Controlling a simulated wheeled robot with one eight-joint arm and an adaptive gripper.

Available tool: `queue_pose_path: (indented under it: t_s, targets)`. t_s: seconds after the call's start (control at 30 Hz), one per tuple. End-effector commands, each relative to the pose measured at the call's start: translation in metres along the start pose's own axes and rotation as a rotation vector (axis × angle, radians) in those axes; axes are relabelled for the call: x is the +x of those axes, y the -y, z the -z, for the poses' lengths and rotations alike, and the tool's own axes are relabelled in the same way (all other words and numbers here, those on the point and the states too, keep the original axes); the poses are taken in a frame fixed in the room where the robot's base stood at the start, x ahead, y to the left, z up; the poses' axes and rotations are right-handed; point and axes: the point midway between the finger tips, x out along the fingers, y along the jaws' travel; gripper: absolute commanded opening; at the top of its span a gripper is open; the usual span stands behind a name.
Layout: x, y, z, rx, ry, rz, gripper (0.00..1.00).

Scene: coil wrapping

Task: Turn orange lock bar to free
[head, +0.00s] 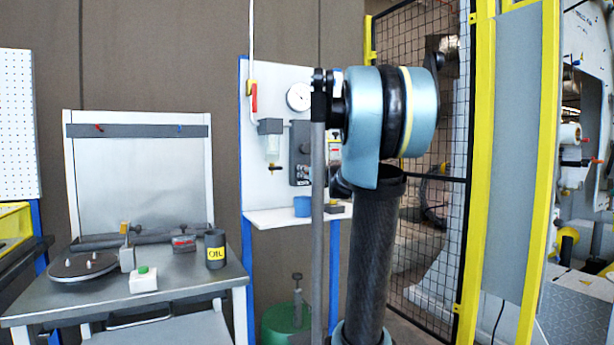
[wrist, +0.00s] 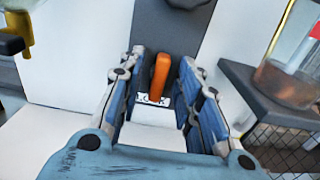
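The orange lock bar (wrist: 161,72) stands out from a dark grey plate (wrist: 176,32) on a white panel in the wrist view. It runs nearly upright in the picture, leaning slightly right, with a small white label (wrist: 153,99) at its lower end, partly covered and too small to read fully. My gripper (wrist: 162,62) is open, its blue-grey fingers to the left and right of the bar. Gaps show on both sides, so it does not look clamped. In the head view my arm hides the gripper, and I cannot make out the bar there.
In the head view, a white panel (head: 270,200) with a gauge (head: 299,97) and a red-handled valve (head: 254,97) stands behind my arm. A workbench (head: 190,278) is at left, a mesh fence (head: 450,200) at right. A clear amber bowl (wrist: 285,85) is at right in the wrist view.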

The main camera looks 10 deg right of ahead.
Motion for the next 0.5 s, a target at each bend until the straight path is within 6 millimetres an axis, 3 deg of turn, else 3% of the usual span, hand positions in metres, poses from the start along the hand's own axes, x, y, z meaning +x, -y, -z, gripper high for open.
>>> queue_pose_path:
  t_s: [0.33, 0.47, 0.5]
  targets:
    - [0.0027, -0.0001, 0.0001, 0.0, 0.0, 0.0, 0.32]
    - [0.0026, -0.0001, 0.0001, 0.0, 0.0, 0.0, 0.02]
    - [0.0026, -0.0001, 0.0001, 0.0, 0.0, 0.0, 0.0]
